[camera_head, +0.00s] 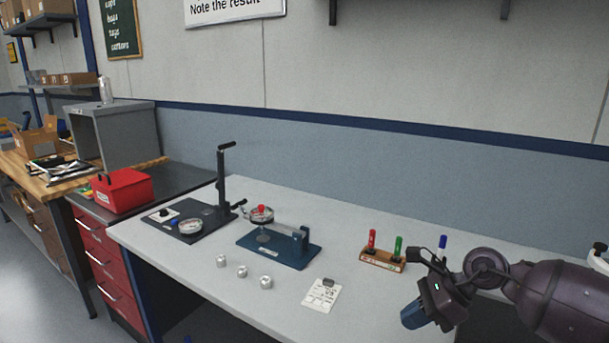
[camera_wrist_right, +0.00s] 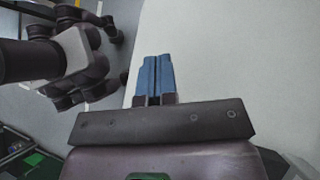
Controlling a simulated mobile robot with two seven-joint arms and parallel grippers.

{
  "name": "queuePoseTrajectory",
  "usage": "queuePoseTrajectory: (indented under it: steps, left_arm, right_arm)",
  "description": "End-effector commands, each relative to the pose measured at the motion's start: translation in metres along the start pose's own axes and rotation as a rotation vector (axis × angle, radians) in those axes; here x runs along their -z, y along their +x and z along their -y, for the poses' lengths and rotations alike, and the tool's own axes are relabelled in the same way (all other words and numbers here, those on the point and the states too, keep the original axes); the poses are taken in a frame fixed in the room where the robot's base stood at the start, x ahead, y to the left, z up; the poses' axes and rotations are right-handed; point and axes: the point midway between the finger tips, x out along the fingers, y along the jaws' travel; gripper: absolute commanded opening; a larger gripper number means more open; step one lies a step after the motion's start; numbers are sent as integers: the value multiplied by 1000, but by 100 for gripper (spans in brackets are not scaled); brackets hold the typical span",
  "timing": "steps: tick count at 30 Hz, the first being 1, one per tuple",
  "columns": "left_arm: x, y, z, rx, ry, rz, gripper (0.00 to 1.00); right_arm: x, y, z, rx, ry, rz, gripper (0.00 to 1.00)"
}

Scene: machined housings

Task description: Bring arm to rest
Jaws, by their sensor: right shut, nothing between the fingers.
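My right gripper (camera_head: 413,314) comes in from the right in the head view, over the front right part of the bench. Its blue fingers point down and to the left. In the right wrist view the two blue fingertips (camera_wrist_right: 155,72) are together with nothing between them, over the edge of the pale benchtop. My left gripper does not show in the head view.
On the light benchtop (camera_head: 200,250) stand a dark fixture with a lever (camera_head: 222,190), a blue gauge stand (camera_head: 290,253), several small metal housings (camera_head: 242,271), a card (camera_head: 321,296) and a wooden marker holder (camera_head: 383,260). A red box (camera_head: 122,190) sits further left.

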Motion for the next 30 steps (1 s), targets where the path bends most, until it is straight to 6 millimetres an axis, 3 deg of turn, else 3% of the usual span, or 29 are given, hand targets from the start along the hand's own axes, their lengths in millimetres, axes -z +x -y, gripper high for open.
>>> queuePoseTrajectory:
  steps: [1, 3, 6, 10, 15, 19, 22, 26, 30]
  left_arm:
    - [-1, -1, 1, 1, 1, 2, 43]
    - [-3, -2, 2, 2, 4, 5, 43]
    - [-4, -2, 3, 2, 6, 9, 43]
    - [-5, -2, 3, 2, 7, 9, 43]
    - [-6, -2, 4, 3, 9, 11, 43]
    - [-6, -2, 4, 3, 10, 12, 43]
    - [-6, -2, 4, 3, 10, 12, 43]
    - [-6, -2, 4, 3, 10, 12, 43]
    - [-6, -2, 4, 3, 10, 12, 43]
  right_arm:
    - [-12, 17, -14, -10, 58, 116, 0]
    - [-31, 31, -27, -13, 151, 275, 0]
    - [-55, 41, -42, -14, 306, 495, 0]
    - [-77, 42, -54, -12, 545, 766, 0]
    - [-82, 28, -57, 4, 907, 1090, 0]
    - [-65, 14, -56, 30, 1215, 1312, 0]
    - [-42, 5, -57, 59, 1465, 1466, 0]
    - [1, -1, -64, 115, 1804, 1639, 0]
    - [53, -2, -85, 200, 2179, 1792, 0]
